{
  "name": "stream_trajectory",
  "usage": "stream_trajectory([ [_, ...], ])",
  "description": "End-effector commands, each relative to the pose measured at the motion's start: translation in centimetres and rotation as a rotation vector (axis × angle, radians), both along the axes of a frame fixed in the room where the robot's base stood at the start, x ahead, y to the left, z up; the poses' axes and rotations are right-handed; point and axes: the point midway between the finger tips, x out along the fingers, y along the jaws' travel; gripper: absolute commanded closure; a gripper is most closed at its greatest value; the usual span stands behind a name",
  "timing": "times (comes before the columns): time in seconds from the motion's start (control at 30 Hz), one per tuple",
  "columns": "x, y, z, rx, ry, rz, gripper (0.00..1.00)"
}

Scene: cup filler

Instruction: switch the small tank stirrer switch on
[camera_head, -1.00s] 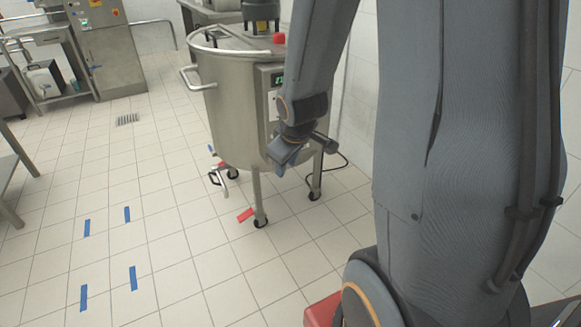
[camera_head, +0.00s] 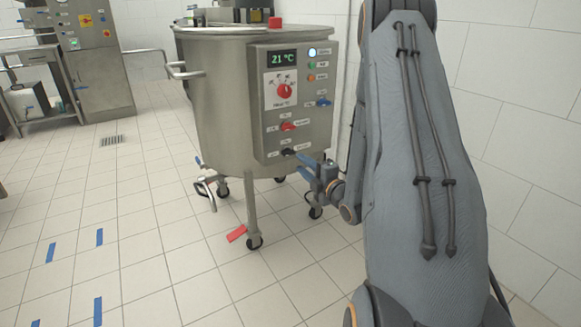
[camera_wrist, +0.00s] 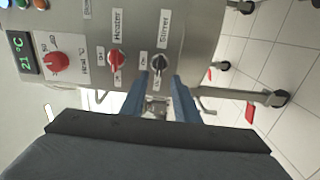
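The small steel tank (camera_head: 222,110) has a control panel (camera_head: 262,130) on its front. The black stirrer switch (camera_head: 288,152) is the lowest on the panel; in the wrist view the stirrer switch (camera_wrist: 158,63) sits below the label "Stirrer". Its small position labels are too blurred to read for certain. My gripper (camera_head: 303,165) is at the panel's lower edge. In the wrist view its two blue fingers (camera_wrist: 159,82) are apart, one to each side of the switch's line, with nothing between them. I cannot tell whether the fingertips touch the panel.
The red heater switch (camera_wrist: 117,60) is close beside the stirrer switch, and the red heat dial (camera_head: 284,91) is higher up. The display (camera_head: 282,58) reads 21 °C. A wall (camera_head: 525,120) is at the right. Open tiled floor (camera_head: 130,220) is at the left.

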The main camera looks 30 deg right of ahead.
Motion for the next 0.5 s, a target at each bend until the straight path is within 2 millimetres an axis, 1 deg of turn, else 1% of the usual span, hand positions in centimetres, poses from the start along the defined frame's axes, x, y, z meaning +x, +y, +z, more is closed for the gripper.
stream_trajectory([
  [0.03,0.0,-0.2,-0.4,-0.010,-0.012,0.000,0.72],
  [0.17,0.7,-0.3,-0.3,-0.022,-0.030,0.003,0.72],
  [0.5,5.7,0.0,-0.3,-0.020,-0.029,0.003,0.72],
])
